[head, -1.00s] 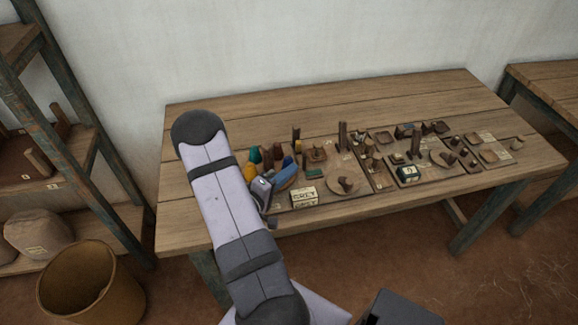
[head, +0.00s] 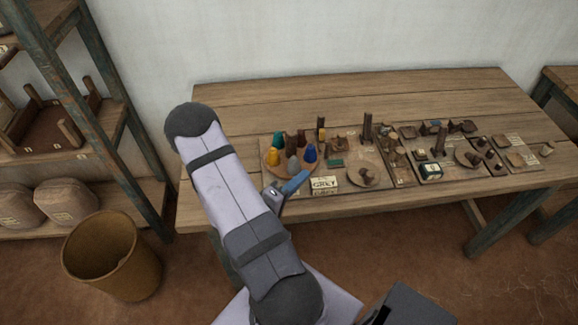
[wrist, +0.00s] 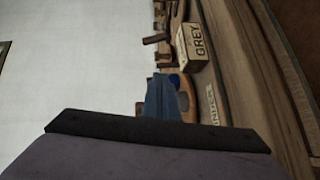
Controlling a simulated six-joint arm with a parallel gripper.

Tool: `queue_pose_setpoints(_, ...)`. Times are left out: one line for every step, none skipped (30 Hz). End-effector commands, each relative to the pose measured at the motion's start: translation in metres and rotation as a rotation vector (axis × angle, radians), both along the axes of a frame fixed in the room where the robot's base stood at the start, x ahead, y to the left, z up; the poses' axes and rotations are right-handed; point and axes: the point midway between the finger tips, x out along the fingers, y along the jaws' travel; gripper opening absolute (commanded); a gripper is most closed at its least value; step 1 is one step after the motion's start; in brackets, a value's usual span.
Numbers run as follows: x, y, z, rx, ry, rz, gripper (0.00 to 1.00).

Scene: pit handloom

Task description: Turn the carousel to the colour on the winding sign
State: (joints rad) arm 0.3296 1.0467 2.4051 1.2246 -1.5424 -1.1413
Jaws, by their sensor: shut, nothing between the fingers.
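The carousel (head: 281,175) is a round wooden plate at the left of the boards on the table. It bears a yellow cone (head: 272,156), a teal cone (head: 278,140), brown ones (head: 291,142) at the back, a grey cone (head: 292,165) at the front and a blue cone (head: 310,153) at the right. The winding sign (head: 324,184) reads GREY and also shows in the wrist view (wrist: 195,42). My gripper (head: 304,176) has blue fingers, shut and empty, at the carousel's front right, left of the sign. Contact cannot be told. In the wrist view the fingers hide part of the carousel.
A wooden dish (head: 364,178) stands right of the sign. Upright posts (head: 367,127) and boards with small parts crowd the table to the right. The table's back strip (head: 350,95) is clear. A basket (head: 112,258) stands on the floor at left, beside shelves.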

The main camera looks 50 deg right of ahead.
Motion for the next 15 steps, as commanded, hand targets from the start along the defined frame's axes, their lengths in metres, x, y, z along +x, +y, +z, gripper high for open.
queue_pose_setpoints(0.018, 0.010, -0.005, -0.002, -0.008, 0.052, 0.00)
queue_pose_setpoints(0.028, 0.016, -0.006, -0.004, -0.014, 0.080, 0.00)
queue_pose_setpoints(0.047, 0.024, -0.007, -0.009, -0.035, 0.120, 0.00)
queue_pose_setpoints(0.062, 0.031, -0.007, -0.015, -0.056, 0.149, 0.00)
queue_pose_setpoints(0.077, 0.038, -0.007, -0.021, -0.082, 0.177, 0.00)
queue_pose_setpoints(0.098, 0.048, -0.005, -0.034, -0.124, 0.199, 0.00)
queue_pose_setpoints(0.113, 0.056, -0.002, -0.045, -0.162, 0.210, 0.00)
queue_pose_setpoints(0.126, 0.064, 0.001, -0.054, -0.202, 0.213, 0.00)
queue_pose_setpoints(0.142, 0.073, 0.006, -0.066, -0.257, 0.204, 0.00)
queue_pose_setpoints(0.150, 0.078, 0.009, -0.074, -0.288, 0.187, 0.00)
queue_pose_setpoints(0.157, 0.083, 0.013, -0.081, -0.313, 0.169, 0.00)
queue_pose_setpoints(0.165, 0.089, 0.017, -0.087, -0.340, 0.138, 0.00)
queue_pose_setpoints(0.168, 0.091, 0.020, -0.091, -0.352, 0.106, 0.00)
queue_pose_setpoints(0.169, 0.093, 0.023, -0.092, -0.360, 0.069, 0.00)
queue_pose_setpoints(0.170, 0.094, 0.027, -0.092, -0.363, 0.016, 0.00)
